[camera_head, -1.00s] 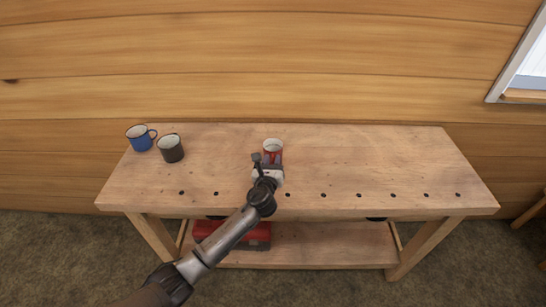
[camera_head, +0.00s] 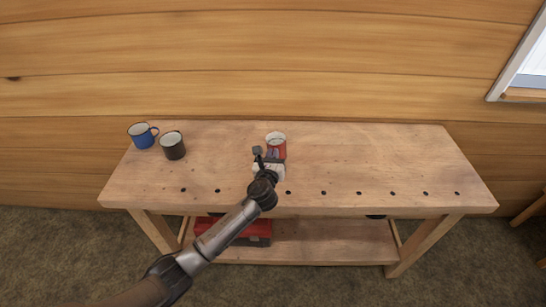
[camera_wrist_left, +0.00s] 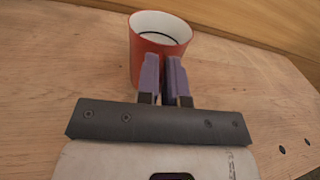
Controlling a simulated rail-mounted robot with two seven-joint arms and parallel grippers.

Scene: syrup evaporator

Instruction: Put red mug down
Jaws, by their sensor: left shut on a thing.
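The red mug (camera_head: 281,147) has a white inside and stands upright at the middle of the workbench, toward its back edge. It also shows in the left wrist view (camera_wrist_left: 150,62), straight ahead of the fingers. My left gripper (camera_head: 272,157) reaches it from the front. In the left wrist view the purple fingers (camera_wrist_left: 164,62) are close together against the mug's near side, shut on it. The handle is hidden behind the fingers. The base is at or very near the bench top; I cannot tell whether it touches. My right gripper is not in view.
A blue mug (camera_head: 142,137) and a dark grey mug (camera_head: 173,147) stand at the left end of the workbench (camera_head: 380,165). The right half of the top is clear, with a row of holes along the front. A red toolbox (camera_head: 255,230) sits on the lower shelf.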

